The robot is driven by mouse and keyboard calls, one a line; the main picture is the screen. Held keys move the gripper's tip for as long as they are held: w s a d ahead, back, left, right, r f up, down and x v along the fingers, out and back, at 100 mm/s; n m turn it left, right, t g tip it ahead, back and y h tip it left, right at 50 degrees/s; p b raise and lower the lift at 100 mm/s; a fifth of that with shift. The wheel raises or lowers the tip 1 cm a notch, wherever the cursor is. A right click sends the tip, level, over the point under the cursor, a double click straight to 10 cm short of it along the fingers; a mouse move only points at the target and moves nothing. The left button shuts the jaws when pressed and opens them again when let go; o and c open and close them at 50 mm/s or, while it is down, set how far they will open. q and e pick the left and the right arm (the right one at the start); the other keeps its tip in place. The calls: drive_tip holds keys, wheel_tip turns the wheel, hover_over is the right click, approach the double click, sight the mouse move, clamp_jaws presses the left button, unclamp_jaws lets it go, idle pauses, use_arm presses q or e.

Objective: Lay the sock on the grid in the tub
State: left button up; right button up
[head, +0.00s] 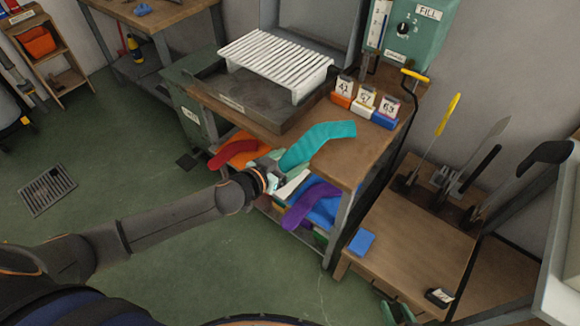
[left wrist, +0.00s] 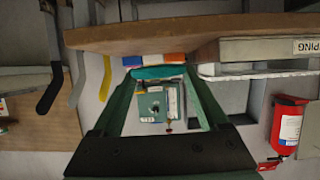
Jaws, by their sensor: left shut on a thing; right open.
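A teal sock (head: 322,138) stretches up and right from my left gripper (head: 276,180), its far end over the wooden bench top. The gripper is shut on its lower end in front of the bench. The sock also shows as a teal strip between the fingertips in the left wrist view (left wrist: 160,72). The white slatted grid (head: 276,58) is raised at the dark, labelled tub (head: 262,112), left of and behind the sock. I cannot tell whether anything is inside the tub. My right gripper (head: 398,312) is open at the bottom edge, partly cut off.
Red (head: 232,148) and purple (head: 311,203) socks hang from bins under the bench. Numbered cards (head: 364,103) stand on coloured blocks at the bench's right. A green FILL box (head: 413,35) is behind. A lower bench (head: 420,235) holds upright tools and a blue block (head: 361,242).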

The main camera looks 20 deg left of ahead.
use_arm(q)
drive_tip(key=shift+w+f, duration=0.25)
drive_tip(key=shift+f, duration=0.1)
drive_tip(key=shift+w+f+b, duration=0.15)
drive_tip(key=shift+f, duration=0.45)
drive_tip(key=shift+w+f+b, duration=0.15)
drive_tip(key=shift+f, duration=0.85)
drive_tip(key=shift+f, duration=0.25)
drive_tip(key=o, duration=0.9)
drive_tip(key=shift+c, duration=0.2)
drive_tip(key=shift+a+b, duration=0.1)
drive_tip(key=shift+b, duration=0.2)
